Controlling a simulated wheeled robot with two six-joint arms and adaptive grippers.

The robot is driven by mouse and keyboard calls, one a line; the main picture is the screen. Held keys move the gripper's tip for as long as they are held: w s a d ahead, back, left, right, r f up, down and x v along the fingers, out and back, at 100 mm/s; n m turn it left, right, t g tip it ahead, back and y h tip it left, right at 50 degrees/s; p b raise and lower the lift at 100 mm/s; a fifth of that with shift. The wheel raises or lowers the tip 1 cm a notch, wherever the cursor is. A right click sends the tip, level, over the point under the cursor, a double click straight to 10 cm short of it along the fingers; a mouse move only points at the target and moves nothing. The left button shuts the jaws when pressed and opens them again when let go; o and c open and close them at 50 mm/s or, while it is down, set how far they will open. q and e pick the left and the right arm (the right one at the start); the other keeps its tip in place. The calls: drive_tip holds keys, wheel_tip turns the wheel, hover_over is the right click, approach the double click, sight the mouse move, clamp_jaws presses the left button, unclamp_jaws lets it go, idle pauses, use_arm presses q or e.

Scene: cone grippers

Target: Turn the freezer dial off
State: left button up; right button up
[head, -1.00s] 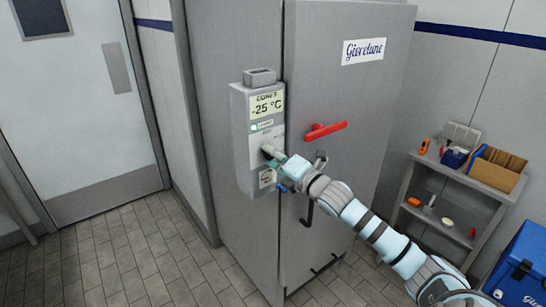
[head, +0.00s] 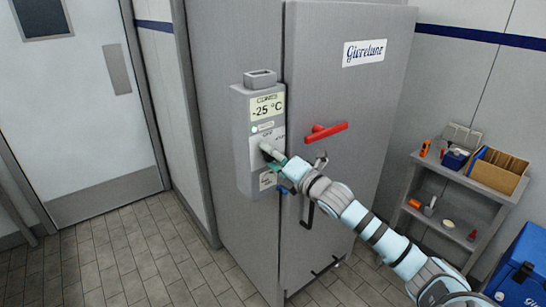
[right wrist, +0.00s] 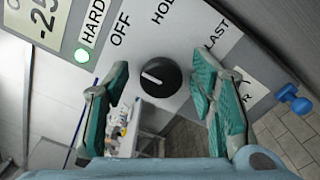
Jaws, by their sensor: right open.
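The freezer dial (right wrist: 160,77) is a round black knob with a white pointer mark, on the light panel of the grey control box (head: 241,150). In the right wrist view the mark points left and slightly up; the word OFF is printed above and left of the knob. My right gripper (right wrist: 165,85) is open, with one green finger on each side of the dial and visible gaps between fingers and knob. In the head view my right gripper (head: 272,161) is at the panel's front and hides most of the dial. My left gripper is in neither view.
The grey freezer (head: 345,100) has a red door handle (head: 325,131) right of the box. A blue dumbbell-shaped piece (right wrist: 294,99) sticks out beyond the panel in the wrist view. A shelf (head: 437,176) with small items and a blue cooler (head: 522,270) stand at right. Floor at left is clear.

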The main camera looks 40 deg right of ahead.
sight(267, 127)
drive_tip(key=o, duration=0.3)
drive_tip(key=r, duration=0.2)
drive_tip(key=w+r, duration=0.1)
drive_tip(key=r, duration=0.4)
drive_tip(key=shift+w+d, duration=0.15)
drive_tip(key=shift+d, duration=0.25)
drive_tip(key=r, duration=0.1)
drive_tip(key=s+r, duration=0.1)
drive_tip(key=a+r, duration=0.1)
drive_tip(key=shift+s+r, duration=0.3)
drive_tip(key=shift+s, duration=0.05)
drive_tip(key=c, duration=0.3)
drive_tip(key=shift+s+a+r, duration=0.1)
drive_tip(key=shift+s+a, duration=0.1)
drive_tip(key=shift+w+d+f, duration=0.5)
drive_tip(key=shift+w+f, duration=0.05)
drive_tip(key=shift+w, duration=0.05)
drive_tip(key=shift+a, duration=0.1)
